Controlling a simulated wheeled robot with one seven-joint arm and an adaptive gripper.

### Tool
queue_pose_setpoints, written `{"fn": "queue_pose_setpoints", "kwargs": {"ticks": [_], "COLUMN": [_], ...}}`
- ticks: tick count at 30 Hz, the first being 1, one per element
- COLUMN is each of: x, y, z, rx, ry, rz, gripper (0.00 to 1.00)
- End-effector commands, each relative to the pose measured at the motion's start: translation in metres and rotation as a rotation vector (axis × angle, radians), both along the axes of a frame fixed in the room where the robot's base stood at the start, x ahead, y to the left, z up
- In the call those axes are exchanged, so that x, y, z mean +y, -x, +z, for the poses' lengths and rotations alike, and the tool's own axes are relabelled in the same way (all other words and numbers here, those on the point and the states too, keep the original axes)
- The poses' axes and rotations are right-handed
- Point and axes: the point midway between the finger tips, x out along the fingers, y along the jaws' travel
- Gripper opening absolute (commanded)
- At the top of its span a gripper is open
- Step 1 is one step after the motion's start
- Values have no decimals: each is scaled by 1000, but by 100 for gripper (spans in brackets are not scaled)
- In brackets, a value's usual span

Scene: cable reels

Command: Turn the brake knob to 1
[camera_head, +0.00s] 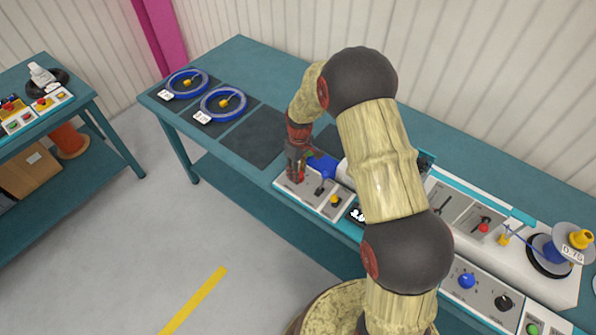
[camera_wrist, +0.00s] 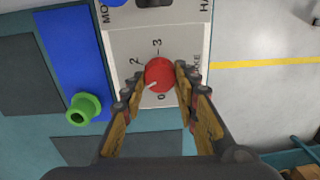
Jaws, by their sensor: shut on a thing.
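The red brake knob (camera_wrist: 159,75) sits on a light grey panel (camera_wrist: 120,42) in the wrist view. My gripper (camera_wrist: 160,80) has one finger on each side of it and is shut on it. The knob's white pointer line points down and left. The marks 0, 2 and 3 show around the knob; no 1 is readable, and the left finger covers part of the dial at lower left. In the head view my gripper (camera_head: 296,166) points down at the panel, with the red knob (camera_head: 300,177) partly hidden at its tips.
Beside the knob stand a black knob (camera_head: 319,190) and a yellow knob (camera_head: 334,200). Two blue reels (camera_head: 223,103) lie at the table's far left. My arm hides the table's middle.

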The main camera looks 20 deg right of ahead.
Motion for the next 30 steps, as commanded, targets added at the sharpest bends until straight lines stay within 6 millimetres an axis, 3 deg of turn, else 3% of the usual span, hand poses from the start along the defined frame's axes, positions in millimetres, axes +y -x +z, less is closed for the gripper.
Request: {"fn": "queue_pose_setpoints", "kwargs": {"ticks": [23, 24, 30], "x": [0, 0, 0], "y": [-1, -1, 0], "z": [0, 0, 0], "rx": [-1, -1, -1], "ry": [0, 0, 0], "rz": [103, 103, 103], "gripper": [5, 32, 43]}}
